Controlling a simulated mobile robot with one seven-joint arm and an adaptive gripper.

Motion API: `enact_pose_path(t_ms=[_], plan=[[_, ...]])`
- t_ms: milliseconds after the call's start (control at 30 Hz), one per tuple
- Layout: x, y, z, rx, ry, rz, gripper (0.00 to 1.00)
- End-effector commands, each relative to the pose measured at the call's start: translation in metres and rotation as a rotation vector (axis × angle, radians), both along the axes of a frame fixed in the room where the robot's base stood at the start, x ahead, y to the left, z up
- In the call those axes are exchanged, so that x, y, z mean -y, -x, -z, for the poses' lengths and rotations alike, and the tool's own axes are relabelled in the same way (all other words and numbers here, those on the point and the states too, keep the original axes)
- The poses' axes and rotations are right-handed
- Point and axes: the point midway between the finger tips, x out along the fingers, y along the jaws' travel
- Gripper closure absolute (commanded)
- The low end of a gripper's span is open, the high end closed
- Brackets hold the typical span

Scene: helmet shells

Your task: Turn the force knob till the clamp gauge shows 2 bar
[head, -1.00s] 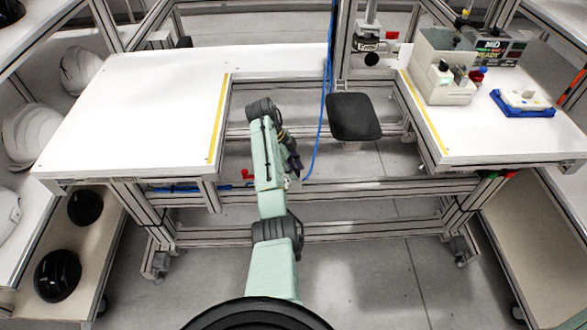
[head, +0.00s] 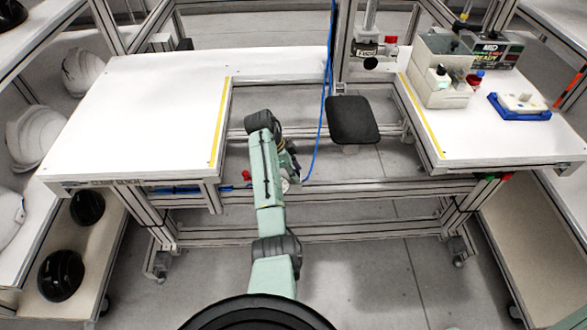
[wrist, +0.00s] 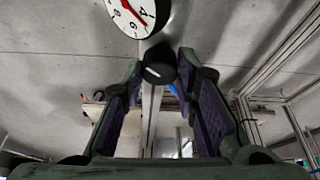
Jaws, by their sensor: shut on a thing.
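The clamp gauge (wrist: 138,14) is at the top of the wrist view, a white round dial with dark numerals and a red needle. Its top is cut off and the dial is turned, so I cannot read the value surely. The force knob (wrist: 158,66) is small, dark and round, just below the gauge. My gripper (wrist: 160,72) has one finger on each side of the knob and is shut on it. In the head view my gripper (head: 290,165) is low, in the gap between the worktops, partly hidden by my arm. A small white disc, probably the gauge (head: 284,186), shows beside it.
A white worktop (head: 130,120) is on the left, another (head: 470,135) on the right. A black pad (head: 352,119) and a blue hose (head: 321,125) are near the gap. A metal frame rail (head: 350,184) runs behind my gripper. Helmet shells (head: 35,135) stand at left.

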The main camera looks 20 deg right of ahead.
Motion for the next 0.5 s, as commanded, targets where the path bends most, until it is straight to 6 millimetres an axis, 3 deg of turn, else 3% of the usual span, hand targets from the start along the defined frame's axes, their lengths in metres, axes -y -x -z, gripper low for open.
enact_pose_path(t_ms=[500], plan=[[-0.0002, 0.0040, 0.0011, 0.000, -0.001, -0.487, 1.00]])
